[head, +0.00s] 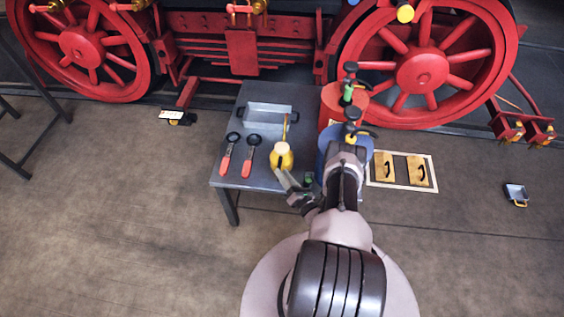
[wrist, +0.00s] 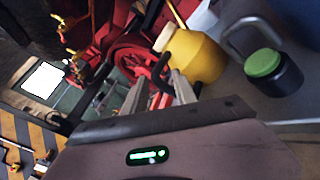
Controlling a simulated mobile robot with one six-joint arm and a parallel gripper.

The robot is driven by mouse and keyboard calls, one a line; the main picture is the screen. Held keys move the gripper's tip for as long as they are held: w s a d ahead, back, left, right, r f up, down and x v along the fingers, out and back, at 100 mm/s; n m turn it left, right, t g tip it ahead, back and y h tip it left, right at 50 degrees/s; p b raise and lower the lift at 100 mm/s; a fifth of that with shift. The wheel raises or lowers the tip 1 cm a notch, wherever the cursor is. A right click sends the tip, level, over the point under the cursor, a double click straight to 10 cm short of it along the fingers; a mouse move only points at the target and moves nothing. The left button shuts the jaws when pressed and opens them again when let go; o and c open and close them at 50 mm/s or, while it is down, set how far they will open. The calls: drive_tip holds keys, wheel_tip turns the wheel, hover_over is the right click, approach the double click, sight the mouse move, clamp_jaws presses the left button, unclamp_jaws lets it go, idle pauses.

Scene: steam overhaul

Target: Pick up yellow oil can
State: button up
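The yellow oil can (head: 282,159) stands upright near the right side of the grey table, with its thin spout pointing up. In the wrist view the can's yellow body (wrist: 198,58) is at the upper middle, and its black handle shows beside the fingers. My gripper (head: 288,181) is at the near side of the can. In the wrist view my gripper (wrist: 160,76) has its two fingers apart, with the handle's end at or near the gap between the fingertips. I cannot tell whether a finger touches the handle.
The grey table (head: 262,182) also bears two red-handled tools (head: 248,157) and a grey tray (head: 267,113). A small green-topped container (wrist: 272,74) stands close right of the can. A red drum (head: 335,103) and a blue drum (head: 327,142) stand right of the table. A locomotive (head: 250,50) is behind.

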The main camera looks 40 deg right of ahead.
drive_tip(key=w, duration=0.2)
drive_tip(key=w+b, duration=0.1)
drive_tip(key=shift+w+d, duration=0.2)
drive_tip(key=shift+d, duration=0.05)
clamp_jaws()
